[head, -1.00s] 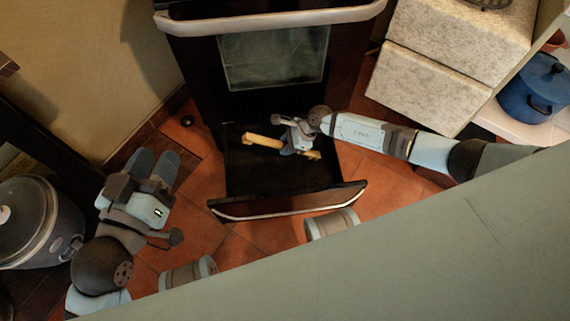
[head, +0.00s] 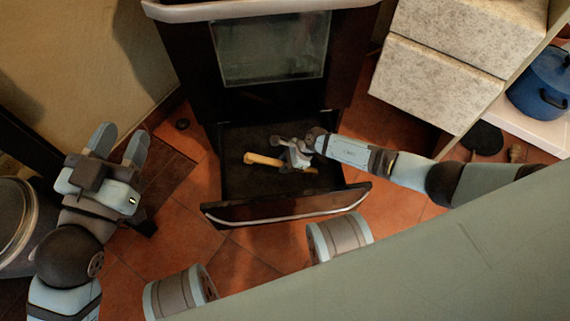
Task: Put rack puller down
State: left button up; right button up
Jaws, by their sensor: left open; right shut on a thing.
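The rack puller (head: 262,160) is a light wooden piece with a small wider end at its right. It lies across my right gripper (head: 287,160), which is shut on it. Both are over the black open drawer (head: 250,187) at the bottom of the oven; I cannot tell whether the puller touches the drawer floor. The gripper hides the middle of the puller. My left gripper (head: 122,142) is open and empty at the left, above the floor and away from the drawer.
The black oven (head: 270,50) stands behind the drawer. Pale stone-look cabinet drawers (head: 440,85) are at the right, with a blue pot (head: 541,85) beyond. A grey round cooker (head: 15,225) sits at the left edge. The tiled floor (head: 250,250) before the drawer is partly free.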

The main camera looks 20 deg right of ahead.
jog(key=shift+f, duration=0.1)
jog(key=o, duration=0.5)
jog(key=shift+f, duration=0.1)
pick_arm(q)
jog(key=shift+s+f, duration=0.1)
pick_arm(e)
jog(key=o, duration=0.4)
jog(key=shift+o, duration=0.2)
jog(key=shift+r, duration=0.25)
jog(key=p+v, duration=0.2)
jog(key=v, duration=0.2)
jog(key=shift+r, duration=0.1)
pick_arm(q)
jog(key=s+n+g+p, duration=0.1)
jog(key=s+d+f+n+g+y+p, duration=0.1)
jog(key=n+p, duration=0.1)
jog(key=shift+s+d+n, duration=0.3)
pick_arm(e)
jog(key=w+v, duration=0.1)
jog(key=v, duration=0.6)
jog(key=shift+s+d+r, duration=0.25)
jog(key=shift+s+d, duration=0.1)
jog(key=shift+s, duration=0.2)
